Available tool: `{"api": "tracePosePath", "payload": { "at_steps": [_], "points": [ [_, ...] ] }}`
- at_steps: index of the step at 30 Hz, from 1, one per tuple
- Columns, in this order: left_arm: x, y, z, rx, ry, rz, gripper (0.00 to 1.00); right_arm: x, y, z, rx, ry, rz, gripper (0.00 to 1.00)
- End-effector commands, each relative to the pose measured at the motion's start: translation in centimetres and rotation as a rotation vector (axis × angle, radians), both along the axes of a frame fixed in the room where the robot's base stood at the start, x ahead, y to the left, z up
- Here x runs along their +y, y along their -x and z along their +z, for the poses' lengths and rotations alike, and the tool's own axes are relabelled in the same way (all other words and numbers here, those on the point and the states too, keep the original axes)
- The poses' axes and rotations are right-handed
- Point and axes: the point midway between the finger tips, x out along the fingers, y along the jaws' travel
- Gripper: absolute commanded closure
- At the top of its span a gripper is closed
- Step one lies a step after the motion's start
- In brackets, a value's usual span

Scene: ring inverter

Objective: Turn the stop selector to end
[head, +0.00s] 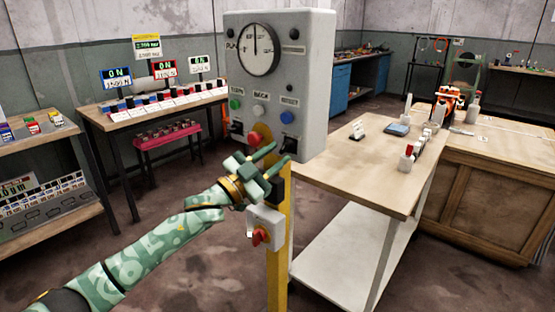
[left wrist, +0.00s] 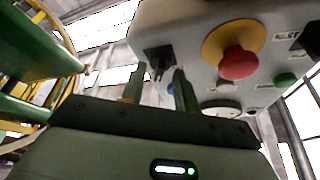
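A grey control box (head: 315,85) stands on a yellow post. A black selector (head: 288,146) is at its lower right, below a blue button (head: 287,117); its labels are too small to read. In the left wrist view the selector (left wrist: 157,62) has a small dark knob on a black plate. My left gripper (head: 271,161) is open and empty just in front of the box's lower right. In the left wrist view its fingers (left wrist: 157,82) point at the selector, with the knob in line with the gap. Whether they touch it, I cannot tell.
A red mushroom button (left wrist: 238,62) on a yellow collar sits beside the selector. A white switch box (head: 277,221) with a red knob is on the post below my gripper. A wooden table (head: 345,180) stands right of the post.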

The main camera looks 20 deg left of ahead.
Motion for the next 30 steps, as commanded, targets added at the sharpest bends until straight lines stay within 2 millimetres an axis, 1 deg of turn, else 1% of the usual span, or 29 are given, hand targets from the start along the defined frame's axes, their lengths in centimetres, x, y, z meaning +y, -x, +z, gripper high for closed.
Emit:
{"api": "tracePosePath", "payload": {
  "at_steps": [4,11,12,14,15,23,30],
  "points": [
    [-0.5,-0.7,0.3,0.000,-0.001,0.000,0.69,0.0,0.1,-0.3,0.002,0.000,0.000,0.64],
    [-0.5,-0.8,0.4,0.000,-0.001,0.000,0.69,0.1,0.1,-0.2,0.001,-0.001,-0.001,0.64],
    [-0.5,-0.8,0.4,0.000,-0.001,0.000,0.72,0.1,0.0,-0.2,0.002,-0.001,-0.001,0.64],
    [-0.5,-0.8,0.4,0.000,-0.001,0.000,0.89,0.1,0.0,-0.2,0.002,-0.001,-0.001,0.64],
    [-0.5,-0.8,0.4,0.000,-0.001,0.000,1.00,0.2,0.0,-0.2,0.001,-0.003,-0.001,0.64],
    [-0.5,-0.8,0.4,0.001,0.004,0.000,1.00,0.3,0.0,-0.2,0.000,-0.004,-0.001,0.64],
    [-0.6,-0.6,0.6,0.024,0.070,-0.001,1.00,0.3,-0.5,0.7,-0.011,-0.004,-0.001,0.64]
  ]
}}
